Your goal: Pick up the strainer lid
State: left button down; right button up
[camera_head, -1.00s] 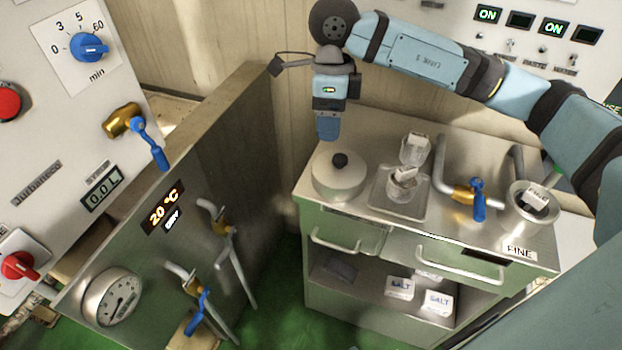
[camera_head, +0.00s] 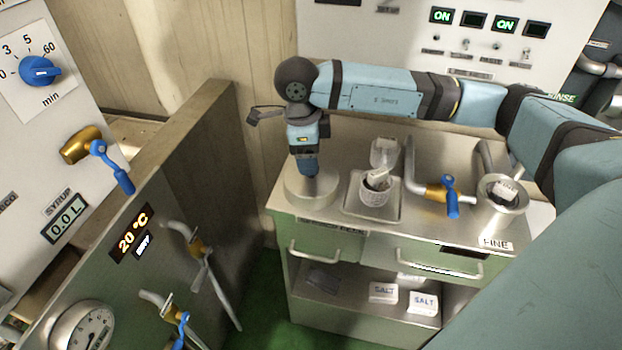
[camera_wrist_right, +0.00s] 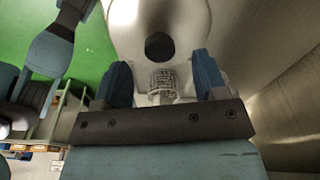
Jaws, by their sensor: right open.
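The strainer lid (camera_head: 326,189) is a round pale metal cover at the left end of the steel cart top. My right gripper (camera_head: 308,173) points down over it and hides its knob in the head view. In the right wrist view the lid (camera_wrist_right: 185,20) fills the top middle, and its black knob (camera_wrist_right: 160,46) shows between the two blue fingertips. My right gripper (camera_wrist_right: 161,66) is open, with a gap on both sides of the knob.
Right of the lid stand a tray (camera_head: 352,210) with a small basket (camera_head: 373,197), a pipe with a blue-handled valve (camera_head: 452,195) and a metal cup (camera_head: 515,205). Salt boxes (camera_head: 383,292) lie on the lower shelf.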

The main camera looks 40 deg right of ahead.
aim_at(311, 178)
notch_tip(311, 178, down, 4)
jog(key=shift+s+d+r, duration=0.1)
jog(key=shift+d, duration=0.05)
jog(key=c, duration=1.1)
jog(key=shift+r, duration=0.1)
